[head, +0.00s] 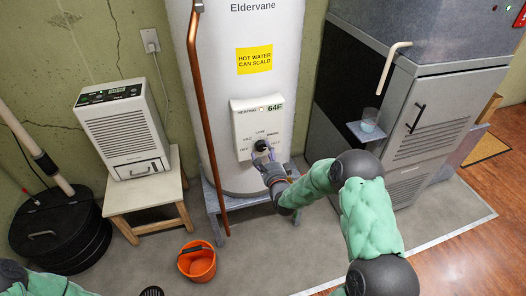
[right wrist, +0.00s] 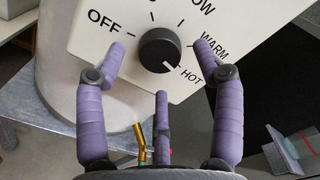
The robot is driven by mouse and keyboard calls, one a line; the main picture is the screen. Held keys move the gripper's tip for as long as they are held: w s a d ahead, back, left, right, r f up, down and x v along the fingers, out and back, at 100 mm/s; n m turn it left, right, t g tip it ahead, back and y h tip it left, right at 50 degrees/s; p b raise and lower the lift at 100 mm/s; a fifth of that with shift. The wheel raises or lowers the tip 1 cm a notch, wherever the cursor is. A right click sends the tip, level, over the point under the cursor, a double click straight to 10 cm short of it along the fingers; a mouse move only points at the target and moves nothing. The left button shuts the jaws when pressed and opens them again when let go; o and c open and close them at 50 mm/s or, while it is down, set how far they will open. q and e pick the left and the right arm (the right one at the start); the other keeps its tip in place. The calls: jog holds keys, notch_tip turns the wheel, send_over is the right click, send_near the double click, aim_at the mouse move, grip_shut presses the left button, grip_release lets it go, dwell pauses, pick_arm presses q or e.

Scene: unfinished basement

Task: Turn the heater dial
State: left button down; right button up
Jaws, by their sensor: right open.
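The heater dial (head: 262,145) is a round black knob on the white control panel (head: 247,117) of the tall white water heater (head: 268,30). It also shows in the right wrist view (right wrist: 158,46), where a small white mark on its lower right edge points towards HOT. OFF, LOW and WARM are printed around it. My right gripper (head: 266,161) is at the panel; in the right wrist view its purple fingers (right wrist: 160,62) are spread open around the dial, with visible gaps on both sides. One finger is below it. My left gripper is out of view.
A copper pipe (head: 206,120) runs down the heater's left front. A white dehumidifier (head: 125,130) stands on a wooden stool (head: 145,193) at left. An orange bucket (head: 197,262) is on the floor. A grey cabinet (head: 430,110) with a glass on its small shelf stands right.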

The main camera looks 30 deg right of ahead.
jog(key=v, duration=1)
jog(key=shift+w+f, duration=0.1)
jog(key=shift+f, duration=0.05)
jog(key=s+a+f+n+g+y+p, duration=0.2)
jog(key=a+f+n+g+y, duration=0.1)
jog(key=a+f+n+g, duration=0.25)
jog(key=s+a+f+n+g+y+p, duration=0.2)
jog(key=a+f+n, duration=0.3)
jog(key=a+f, duration=0.25)
jog(key=s+a+f+n+g+y+p, duration=0.1)
jog(key=s+a+f+n+g, duration=0.1)
jog(key=s, duration=0.4)
jog(key=s+a+f+n+g+y+p, duration=0.1)
jog(key=s+a+f+n+g, duration=0.2)
jog(key=s+a+n, duration=0.3)
jog(key=s+a+f+n+g+y+p, duration=0.1)
jog(key=s+a+f+n+g, duration=0.1)
jog(key=s+a+n+g, duration=0.2)
jog(key=shift+s+a+f, duration=0.25)
jog(key=shift+s+a, duration=0.1)
jog(key=shift+s, duration=0.75)
jog(key=shift+g, duration=0.25)
